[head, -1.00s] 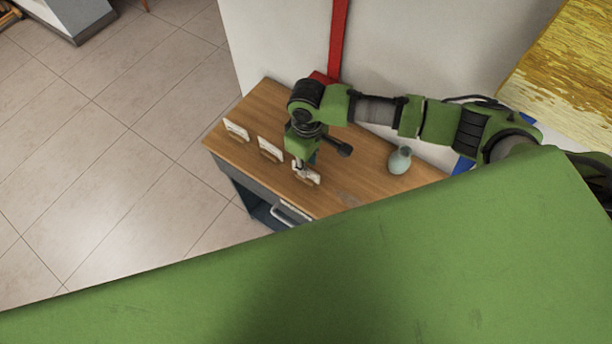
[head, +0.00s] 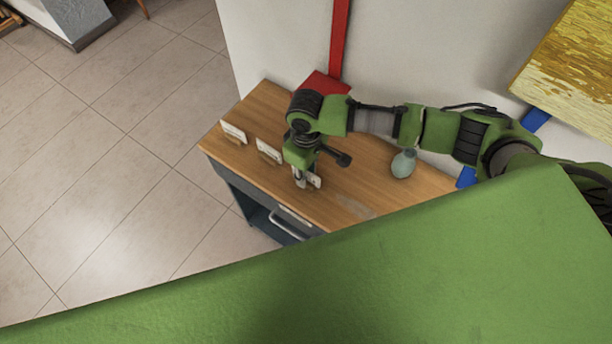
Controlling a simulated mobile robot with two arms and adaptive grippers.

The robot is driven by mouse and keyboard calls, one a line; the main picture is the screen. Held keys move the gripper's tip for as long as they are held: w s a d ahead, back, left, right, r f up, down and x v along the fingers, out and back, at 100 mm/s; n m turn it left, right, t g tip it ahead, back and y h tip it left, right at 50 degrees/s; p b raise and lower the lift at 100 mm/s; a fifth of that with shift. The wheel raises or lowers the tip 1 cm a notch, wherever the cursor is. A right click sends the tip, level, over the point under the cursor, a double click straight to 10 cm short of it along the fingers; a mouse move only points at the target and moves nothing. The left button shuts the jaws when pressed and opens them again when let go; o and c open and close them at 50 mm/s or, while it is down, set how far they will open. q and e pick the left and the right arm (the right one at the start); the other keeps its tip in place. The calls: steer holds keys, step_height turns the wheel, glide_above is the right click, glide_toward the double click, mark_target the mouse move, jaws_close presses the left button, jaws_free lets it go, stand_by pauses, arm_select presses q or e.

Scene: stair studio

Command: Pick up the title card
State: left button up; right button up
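Three small white cards stand in a row on a wooden-topped cabinet (head: 345,205). The left card (head: 234,132) and the middle card (head: 269,151) stand free. I cannot tell which card is the title card; no writing is legible. My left gripper is out of view.
A grey-blue vase (head: 403,163) stands on the cabinet right of my gripper. A red object (head: 325,85) lies at the back by the wall. The cabinet has a drawer handle (head: 290,222) in front. Tiled floor (head: 120,190) is clear at left.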

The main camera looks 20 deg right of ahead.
steer(key=shift+f, duration=0.15)
steer(key=c, duration=0.6)
steer(key=r, duration=0.2)
steer(key=r+b, duration=0.1)
steer(key=r, duration=0.1)
steer(key=shift+s+a, duration=0.2)
steer(key=s+a+r, duration=0.2)
steer(key=s+r, duration=0.1)
steer(key=s, duration=0.1)
steer(key=s+a+r+b, duration=0.1)
steer(key=s+a+r, duration=0.1)
steer(key=s+r, duration=0.1)
steer(key=s+a+r+b, duration=0.1)
steer(key=s+a+r, duration=0.1)
steer(key=s+r, duration=0.1)
steer(key=shift+s+a+r, duration=0.15)
steer(key=shift+s+a, duration=0.05)
steer(key=shift+s, duration=0.25)
steer(key=shift+s+a+r, duration=0.15)
steer(key=shift+s+a, duration=0.05)
steer(key=shift+s, duration=0.25)
